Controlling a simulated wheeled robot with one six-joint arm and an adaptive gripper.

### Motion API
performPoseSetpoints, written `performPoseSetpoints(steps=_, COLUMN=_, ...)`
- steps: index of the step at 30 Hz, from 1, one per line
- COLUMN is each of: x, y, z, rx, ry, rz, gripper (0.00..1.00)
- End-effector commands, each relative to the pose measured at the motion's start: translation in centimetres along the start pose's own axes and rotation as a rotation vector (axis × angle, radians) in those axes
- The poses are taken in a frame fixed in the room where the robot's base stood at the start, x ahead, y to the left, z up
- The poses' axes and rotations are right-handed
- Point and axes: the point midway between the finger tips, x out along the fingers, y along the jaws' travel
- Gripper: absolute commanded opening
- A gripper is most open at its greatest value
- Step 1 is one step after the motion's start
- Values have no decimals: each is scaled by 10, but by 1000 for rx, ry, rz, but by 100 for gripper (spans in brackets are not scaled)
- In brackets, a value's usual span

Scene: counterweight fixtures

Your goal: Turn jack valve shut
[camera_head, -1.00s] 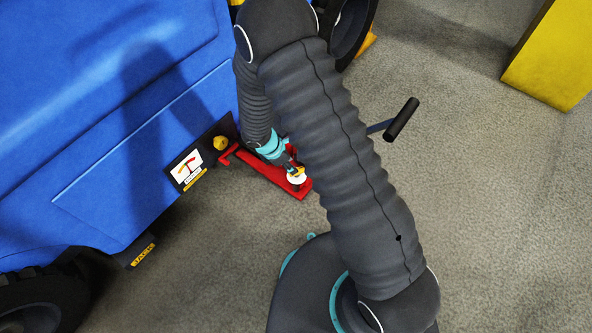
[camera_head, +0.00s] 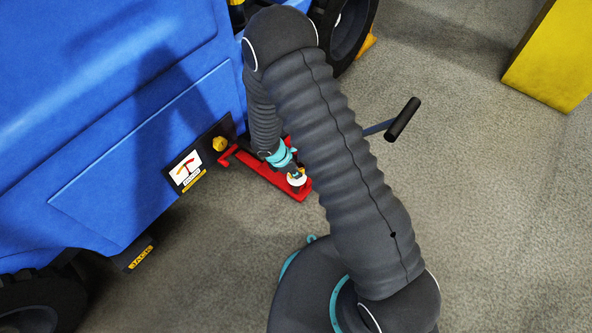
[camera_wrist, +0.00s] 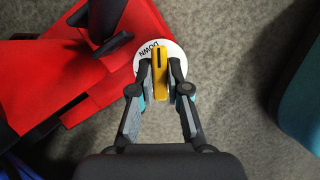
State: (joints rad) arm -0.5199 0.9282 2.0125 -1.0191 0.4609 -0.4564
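The red jack (camera_head: 262,172) lies on the floor beside the blue vehicle. Its valve has a yellow bar handle (camera_wrist: 160,78) over a white disc (camera_wrist: 172,50) marked "DOWN" in the wrist view; the disc also shows in the head view (camera_head: 297,180). My gripper (camera_wrist: 160,66) is over the disc, with one finger on each side of the yellow handle. The handle points roughly along the wrist picture's vertical. Part of the disc's lettering is hidden by the handle and fingers.
The blue vehicle (camera_head: 120,120) fills the left. A yellow knob (camera_head: 220,144) and a gauge-like sign (camera_head: 186,170) are on its side. A black-gripped jack lever (camera_head: 402,119) sticks out right of my arm. A yellow block (camera_head: 548,60) stands at upper right. The floor at right is clear.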

Motion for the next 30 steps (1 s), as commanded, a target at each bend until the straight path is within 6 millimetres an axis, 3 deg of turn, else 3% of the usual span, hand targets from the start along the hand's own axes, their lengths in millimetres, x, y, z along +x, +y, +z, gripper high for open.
performPoseSetpoints(steps=14, x=0, y=-2, z=1, rx=87, ry=-3, rz=-42, gripper=0)
performPoseSetpoints(steps=30, x=2, y=0, z=1, rx=523, ry=-4, rz=-224, gripper=0)
